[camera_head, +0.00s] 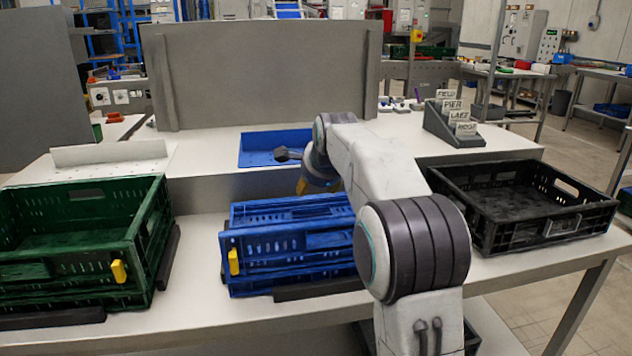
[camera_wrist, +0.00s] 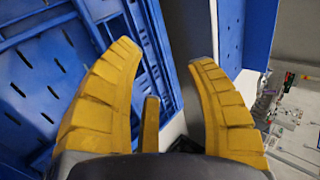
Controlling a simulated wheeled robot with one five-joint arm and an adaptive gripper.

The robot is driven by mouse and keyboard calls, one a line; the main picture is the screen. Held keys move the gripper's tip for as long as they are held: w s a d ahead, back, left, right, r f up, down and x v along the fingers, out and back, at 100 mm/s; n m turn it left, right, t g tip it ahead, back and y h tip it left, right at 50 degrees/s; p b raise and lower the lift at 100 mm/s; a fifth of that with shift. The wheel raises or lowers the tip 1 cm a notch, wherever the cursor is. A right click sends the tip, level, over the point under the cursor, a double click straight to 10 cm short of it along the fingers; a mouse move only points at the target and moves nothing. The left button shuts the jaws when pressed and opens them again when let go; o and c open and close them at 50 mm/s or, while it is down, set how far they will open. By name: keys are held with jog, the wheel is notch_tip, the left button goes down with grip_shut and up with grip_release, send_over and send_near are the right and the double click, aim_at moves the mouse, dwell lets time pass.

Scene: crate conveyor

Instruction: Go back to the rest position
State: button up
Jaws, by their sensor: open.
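My gripper (camera_wrist: 164,55) shows two curved yellow fingers spread apart in the wrist view, with nothing held between them. In the head view my arm reaches forward over the bench, bent, and its end is just behind the blue crate (camera_head: 290,268), mostly hidden by the arm's own links. Only bits of the yellow fingers show there. In the wrist view a slotted blue surface (camera_wrist: 40,85) lies close to the left finger. Another blue surface (camera_wrist: 245,35) stands beyond the right finger. I cannot tell whether either finger touches them.
A green crate (camera_head: 150,235) stands at left and a black crate (camera_head: 540,230) at right of the bench. A blue tray (camera_head: 262,150) sits on the raised shelf behind. A grey card holder (camera_head: 452,132) stands at back right, and a grey panel (camera_head: 260,75) rises behind.

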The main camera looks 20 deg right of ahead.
jog(key=shift+r, duration=0.1)
dwell(0.3)
jog(key=s+a+r+n+g+p, duration=0.1)
jog(key=s+a+r+n+p, duration=0.25)
jog(key=s, duration=0.25)
jog(key=s+a+r+n+g+y+p, duration=0.1)
jog(key=s+a+r+n+p, duration=0.15)
jog(key=s+p, duration=0.3)
jog(key=s+a+r+n+p, duration=0.2)
jog(key=s+r+n+p, duration=0.15)
jog(key=s, duration=0.35)
jog(key=s+a+n+g+p, duration=0.3)
jog(key=s+n+p, duration=0.8)
jog(key=s, duration=1)
jog(key=shift+a+f+y, duration=0.15)
jog(key=shift+a+y, duration=0.25)
